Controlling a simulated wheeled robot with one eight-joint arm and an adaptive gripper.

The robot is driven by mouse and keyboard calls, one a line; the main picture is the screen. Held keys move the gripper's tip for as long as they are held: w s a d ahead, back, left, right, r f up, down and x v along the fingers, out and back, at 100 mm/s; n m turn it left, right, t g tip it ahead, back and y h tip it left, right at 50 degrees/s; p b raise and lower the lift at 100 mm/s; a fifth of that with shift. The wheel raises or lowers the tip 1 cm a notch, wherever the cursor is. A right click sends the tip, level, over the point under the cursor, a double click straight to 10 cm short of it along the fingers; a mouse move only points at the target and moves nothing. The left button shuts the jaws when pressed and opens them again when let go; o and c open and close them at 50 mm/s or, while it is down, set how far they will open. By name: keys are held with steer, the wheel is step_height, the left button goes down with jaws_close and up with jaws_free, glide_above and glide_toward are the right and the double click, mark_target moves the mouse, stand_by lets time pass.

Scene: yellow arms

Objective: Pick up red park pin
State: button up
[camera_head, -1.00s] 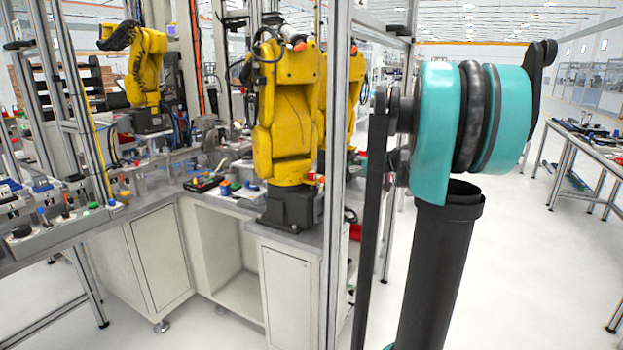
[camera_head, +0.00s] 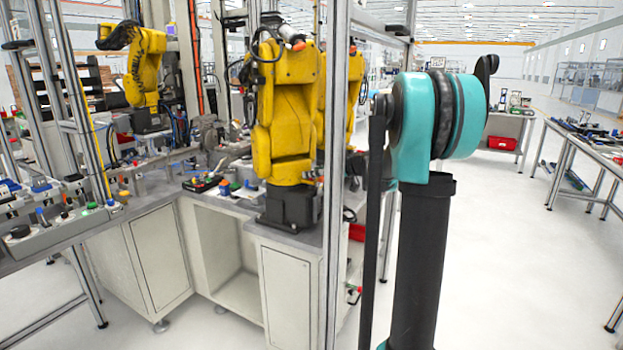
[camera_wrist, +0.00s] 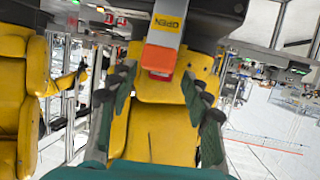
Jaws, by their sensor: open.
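In the wrist view my gripper (camera_wrist: 159,76) is open, with one dark finger at left and one at right. Between and beyond the fingertips is a pale block with a yellow OPEN label and a red-orange end (camera_wrist: 160,60). A yellow robot arm (camera_wrist: 155,135) fills the space behind it. No finger visibly touches the block. I cannot tell whether this red end is the red park pin. In the head view my gripper is not seen, only my teal and black arm. The near yellow robot arm (camera_head: 285,130) has a small orange-tipped part (camera_head: 297,43) on top.
A metal frame post (camera_head: 336,200) stands between the near yellow arm and my arm. The yellow arm stands on a grey-topped cabinet (camera_head: 290,290). Another yellow arm (camera_head: 145,70) is farther back left. A table (camera_head: 590,140) stands at right. Open floor (camera_head: 510,270) lies at right.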

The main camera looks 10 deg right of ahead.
steer(key=shift+c, duration=0.6)
steer(key=c, duration=0.9)
steer(key=shift+r, duration=0.15)
steer(key=shift+r, duration=0.65)
step_height(320, 180, up, 5)
steer(key=shift+r, duration=0.1)
steer(key=s+d, duration=1.2)
steer(key=s, duration=0.1)
steer(key=shift+s+r, duration=0.1)
